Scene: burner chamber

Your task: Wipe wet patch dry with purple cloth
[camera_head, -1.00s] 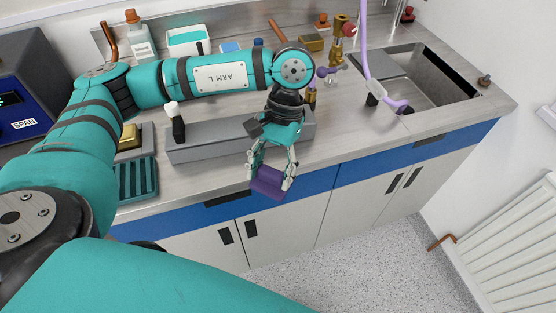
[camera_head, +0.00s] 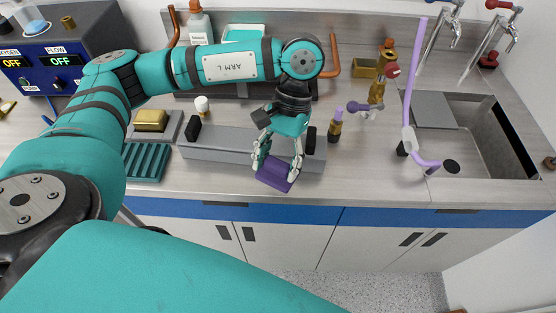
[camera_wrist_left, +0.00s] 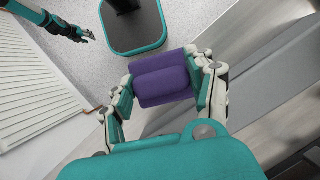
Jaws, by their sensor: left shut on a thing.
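My left gripper (camera_head: 276,168) is shut on the folded purple cloth (camera_head: 273,175), with a finger at each end of it. In the head view the cloth appears over the front strip of the steel worktop (camera_head: 380,182), just in front of a long grey block. I cannot tell whether it touches the surface. The left wrist view also shows the cloth (camera_wrist_left: 161,82) between the fingers. My right gripper (camera_wrist_left: 86,36) is small at the top left of that view, and its opening is unclear. I cannot make out a wet patch in either view.
The long grey block (camera_head: 225,146) lies right behind the gripper. A green ribbed tray (camera_head: 147,162) is to the left. Brass taps (camera_head: 377,91), a purple hose (camera_head: 411,85) and a sink (camera_head: 488,130) are to the right. The worktop's front strip right of the cloth looks clear.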

